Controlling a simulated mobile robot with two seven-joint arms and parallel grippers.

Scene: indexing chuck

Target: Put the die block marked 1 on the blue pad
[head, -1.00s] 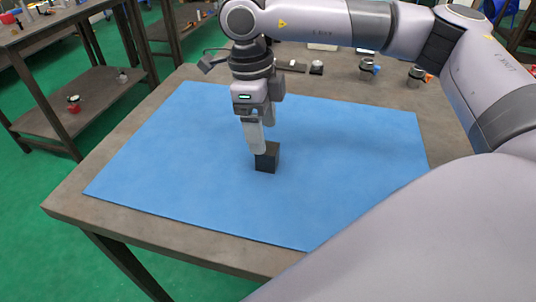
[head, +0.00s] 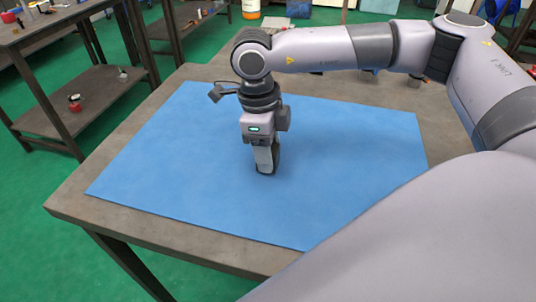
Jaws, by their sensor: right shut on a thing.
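The blue pad (head: 190,150) lies flat on the brown table and covers most of its top. My right gripper (head: 266,167) points down over the middle of the pad and is shut on the dark die block (head: 267,173). Only a thin dark part of the block shows around the fingertips; the fingers hide the rest. The block is at or very near the pad surface; I cannot tell if it touches. Its mark cannot be read. My left gripper is not in view.
The table edge (head: 160,242) runs along the front. The pad around the gripper is bare. A dark shelf table (head: 70,85) with small items stands apart at the left, across the green floor.

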